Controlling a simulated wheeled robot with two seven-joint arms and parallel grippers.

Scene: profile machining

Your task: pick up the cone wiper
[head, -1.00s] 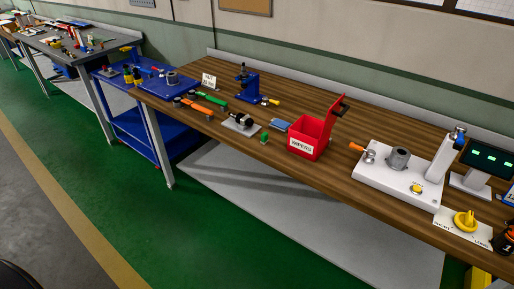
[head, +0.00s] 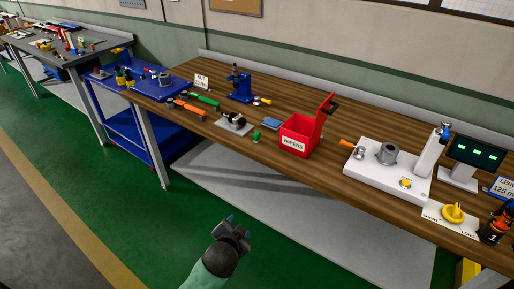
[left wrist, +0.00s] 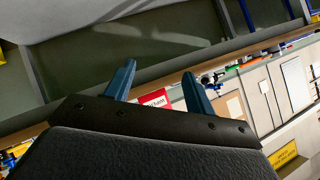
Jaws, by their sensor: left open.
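A small green piece (head: 257,136) stands near the front edge of the wooden bench; it may be the cone wiper, but it is too small to tell. A red open bin (head: 297,136) labelled WIPERS, its lid raised, is just right of it. My left gripper (head: 234,227) is open and empty, low in front of the bench and well apart from the green piece. In the left wrist view its two blue fingers (left wrist: 158,84) are spread, with part of a red labelled thing (left wrist: 155,98) showing beyond them. My right gripper is not in view.
On the wooden bench (head: 330,171) are a grey holder with a dark part (head: 234,124), a blue pad (head: 271,125), a blue press (head: 240,86) and orange and green tools. A white fixture (head: 388,170) is at the right. Green floor lies in front.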

